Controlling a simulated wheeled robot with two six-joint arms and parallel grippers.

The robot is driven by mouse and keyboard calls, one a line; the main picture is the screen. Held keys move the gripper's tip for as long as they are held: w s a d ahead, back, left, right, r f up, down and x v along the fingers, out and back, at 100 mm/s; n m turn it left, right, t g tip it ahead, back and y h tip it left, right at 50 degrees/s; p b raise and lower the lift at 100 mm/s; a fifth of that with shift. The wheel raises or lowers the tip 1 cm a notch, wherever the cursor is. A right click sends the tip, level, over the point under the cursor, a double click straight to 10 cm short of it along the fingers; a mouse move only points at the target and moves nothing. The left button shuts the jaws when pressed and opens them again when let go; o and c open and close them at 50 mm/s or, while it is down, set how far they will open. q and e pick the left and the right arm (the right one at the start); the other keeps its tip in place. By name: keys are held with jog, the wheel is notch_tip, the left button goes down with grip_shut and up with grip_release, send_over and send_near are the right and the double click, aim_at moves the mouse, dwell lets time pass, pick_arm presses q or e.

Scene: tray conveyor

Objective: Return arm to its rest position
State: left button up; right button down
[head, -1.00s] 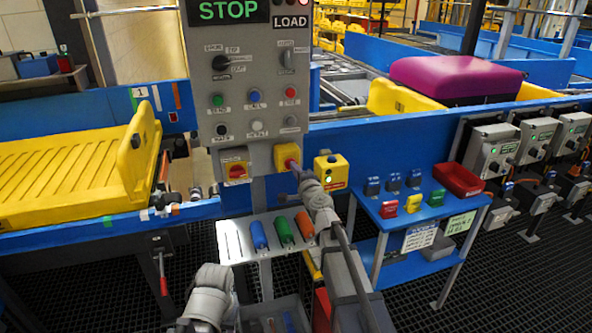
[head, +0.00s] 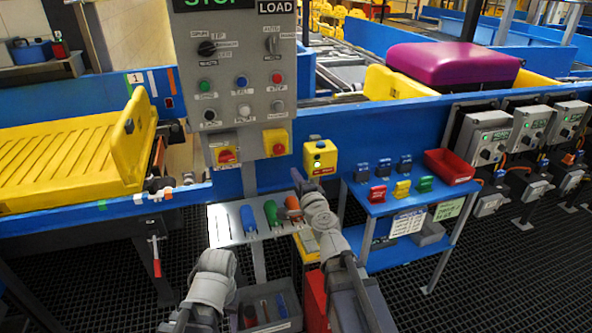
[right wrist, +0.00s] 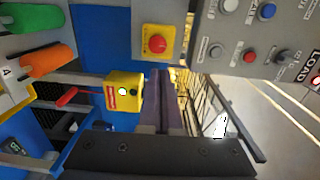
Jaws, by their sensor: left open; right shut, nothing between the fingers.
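My right gripper (head: 297,179) is shut and empty in the head view.
A tool shelf (head: 226,226) with blue, green and orange handles is below the panel. A yellow box (head: 320,158) and blue side table (head: 375,207) are to the right. A yellow tray (head: 60,160) is on the left conveyor; a purple case (head: 455,63) is behind.

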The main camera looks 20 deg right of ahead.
jog(key=shift+a, duration=0.1)
jog(key=s+a+f+n+g+y+p, duration=0.2)
jog(key=s+a+f+n+g+y, duration=0.15)
jog(key=a+n, duration=0.45)
jog(key=s+a+f+n+g+y+p, duration=0.2)
jog(key=s+a+f+n+g+y, duration=0.25)
jog(key=a, duration=0.65)
jog(key=s+f+n+g+h+p, duration=0.2)
jog(key=s+f+n+g+h, duration=0.3)
jog(key=s, duration=0.4)
pick_arm(q)
notch_tip(320, 180, up, 7)
jog(key=p, duration=0.1)
pick_arm(e)
jog(key=s+d+f+n+g+h, duration=0.1)
jog(key=s+d+n+g+h, duration=0.2)
jog(key=s, duration=0.6)
jog(key=d+g+h, duration=0.2)
jog(key=d, duration=0.1)
jog(key=shift+s+n, duration=0.3)
jog(key=shift+n, duration=0.05)
pick_arm(q)
jog(key=shift+r, duration=0.1)
jog(key=shift+c, duration=0.2)
pick_arm(e)
jog(key=shift+a, duration=0.1)
